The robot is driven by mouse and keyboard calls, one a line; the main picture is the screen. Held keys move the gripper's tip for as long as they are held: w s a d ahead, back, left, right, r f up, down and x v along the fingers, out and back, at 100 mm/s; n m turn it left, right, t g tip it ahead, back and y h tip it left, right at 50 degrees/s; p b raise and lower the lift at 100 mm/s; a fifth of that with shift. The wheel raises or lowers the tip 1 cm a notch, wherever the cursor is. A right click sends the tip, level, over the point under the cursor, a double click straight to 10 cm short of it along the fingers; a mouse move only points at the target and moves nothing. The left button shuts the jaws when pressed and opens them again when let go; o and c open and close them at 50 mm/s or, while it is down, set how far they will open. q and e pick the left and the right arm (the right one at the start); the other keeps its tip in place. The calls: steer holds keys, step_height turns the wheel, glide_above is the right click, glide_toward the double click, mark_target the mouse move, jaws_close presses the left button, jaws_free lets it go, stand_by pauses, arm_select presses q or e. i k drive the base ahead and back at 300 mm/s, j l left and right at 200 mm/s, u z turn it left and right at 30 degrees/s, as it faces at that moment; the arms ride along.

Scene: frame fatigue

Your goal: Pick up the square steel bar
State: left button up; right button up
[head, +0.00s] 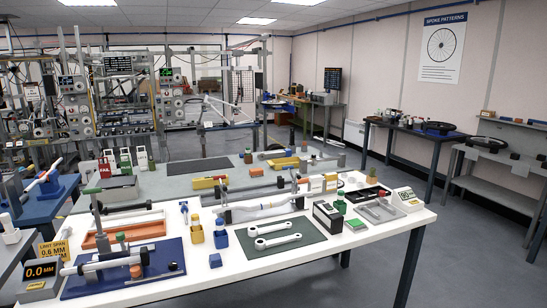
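Several long bar-like things lie on the white table (330,262), and I cannot tell for sure which is the square steel bar. A slim dark bar (127,209) lies at the left behind the blue fixture board. A long grey bar (248,189) runs across the middle toward the back edge, partly hidden by small parts. A whitish tube (268,206) lies in front of it. Neither of my grippers is in the head view.
A blue board with a clamped tube (170,283) and a gauge display (41,270) stand front left. Two cranks (273,241) lie on a green mat; a black box (328,217) and bottles stand around. The front right strip of the table is clear.

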mark_target(287, 153)
steer(key=i+l+z, duration=0.7)
steer(key=i+z, duration=0.75)
steer(key=i+j+z, duration=0.1)
steer(key=i+z, duration=0.75)
steer(key=i, duration=1.5)
steer(key=i+j+u, duration=0.1)
steer(key=i+u, duration=0.35)
steer(key=i, duration=0.15)
steer(key=i+l+u, duration=0.1)
steer(key=i+u, duration=0.4)
steer(key=i+l+u, duration=0.45)
steer(key=i, duration=0.2)
steer(key=i+j, duration=0.05)
steer(key=j, duration=0.05)
